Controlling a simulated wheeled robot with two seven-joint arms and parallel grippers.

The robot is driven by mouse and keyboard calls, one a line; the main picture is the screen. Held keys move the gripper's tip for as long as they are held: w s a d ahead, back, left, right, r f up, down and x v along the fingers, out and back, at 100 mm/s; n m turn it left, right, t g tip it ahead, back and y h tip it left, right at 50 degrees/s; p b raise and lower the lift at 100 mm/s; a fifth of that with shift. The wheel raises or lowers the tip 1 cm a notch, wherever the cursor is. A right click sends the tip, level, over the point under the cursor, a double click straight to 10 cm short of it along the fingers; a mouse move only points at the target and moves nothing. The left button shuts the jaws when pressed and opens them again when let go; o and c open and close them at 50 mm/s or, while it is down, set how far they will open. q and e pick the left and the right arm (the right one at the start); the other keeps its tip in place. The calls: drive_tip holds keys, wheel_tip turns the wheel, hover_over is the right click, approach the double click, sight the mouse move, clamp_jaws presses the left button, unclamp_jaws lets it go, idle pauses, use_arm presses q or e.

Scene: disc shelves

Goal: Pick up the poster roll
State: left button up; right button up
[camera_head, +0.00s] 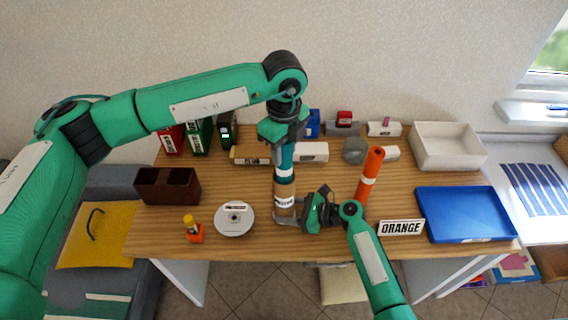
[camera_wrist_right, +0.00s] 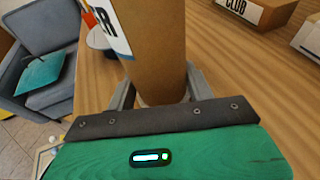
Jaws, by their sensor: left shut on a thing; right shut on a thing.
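My left gripper (camera_head: 283,135) is shut on a teal roll (camera_head: 286,158) with a white band, held upright from above. Its lower end meets a brown cardboard tube (camera_head: 285,196); I cannot tell how far it sits inside. My right gripper (camera_head: 306,212) is shut on the tube from the right, and the tube stands upright near the front of the table. In the right wrist view the tube (camera_wrist_right: 152,45) is between the fingers, its white label partly hidden and ending in "ER". An orange roll (camera_head: 370,170) with a white band stands upright to the right, apart from both grippers.
An "ORANGE" sign (camera_head: 401,228) and a blue tray (camera_head: 467,214) are at the right of the table (camera_head: 330,244). A white bin (camera_head: 447,164) is behind. A disc (camera_head: 234,219), an orange bottle (camera_head: 193,230) and a dark brown box (camera_head: 168,199) are at left. Binders (camera_head: 199,138) line the back.

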use_arm(q)
wheel_tip(320, 180, up, 22)
drive_tip(key=shift+f, duration=0.2)
use_arm(e)
drive_tip(key=o, duration=0.8)
drive_tip(key=shift+o, duration=0.2)
